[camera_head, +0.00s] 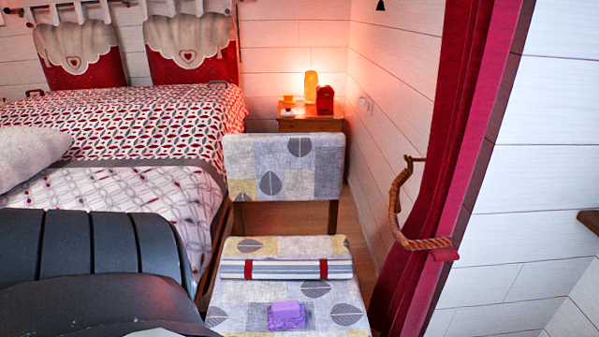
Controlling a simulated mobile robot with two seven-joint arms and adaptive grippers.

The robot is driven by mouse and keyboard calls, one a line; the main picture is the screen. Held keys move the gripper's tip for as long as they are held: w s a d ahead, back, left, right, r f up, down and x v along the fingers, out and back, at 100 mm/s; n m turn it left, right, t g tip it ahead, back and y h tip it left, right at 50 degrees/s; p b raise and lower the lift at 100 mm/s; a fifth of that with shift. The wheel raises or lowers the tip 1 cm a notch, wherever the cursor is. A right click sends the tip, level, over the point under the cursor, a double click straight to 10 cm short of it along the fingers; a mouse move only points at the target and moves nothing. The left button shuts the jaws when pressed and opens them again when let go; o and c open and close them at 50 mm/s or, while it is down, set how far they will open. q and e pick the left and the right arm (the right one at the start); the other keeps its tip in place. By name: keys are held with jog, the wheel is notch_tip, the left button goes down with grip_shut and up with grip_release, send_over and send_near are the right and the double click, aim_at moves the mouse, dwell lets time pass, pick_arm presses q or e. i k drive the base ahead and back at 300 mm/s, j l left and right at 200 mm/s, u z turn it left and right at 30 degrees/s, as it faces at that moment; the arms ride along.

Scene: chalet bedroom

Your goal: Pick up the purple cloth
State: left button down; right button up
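The purple cloth (287,314) lies as a small folded bundle on the patterned seat of the chair (240,314), close to the bottom edge of the view. It rests in front of a striped roll with red bands. Nothing touches it from above. Neither of my grippers shows in the head view, so I cannot see where they are relative to the cloth.
A striped roll (287,269) lies across the seat. The chair's backrest (284,166) stands behind it. The bed (120,125) is at the left. A nightstand (311,123) with a lit lamp stands behind. A red curtain (440,160) with a rope tieback hangs at the right.

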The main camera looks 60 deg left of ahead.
aim_at(290, 313)
jog(key=i+l+u, duration=0.1)
jog(key=u, duration=1.1)
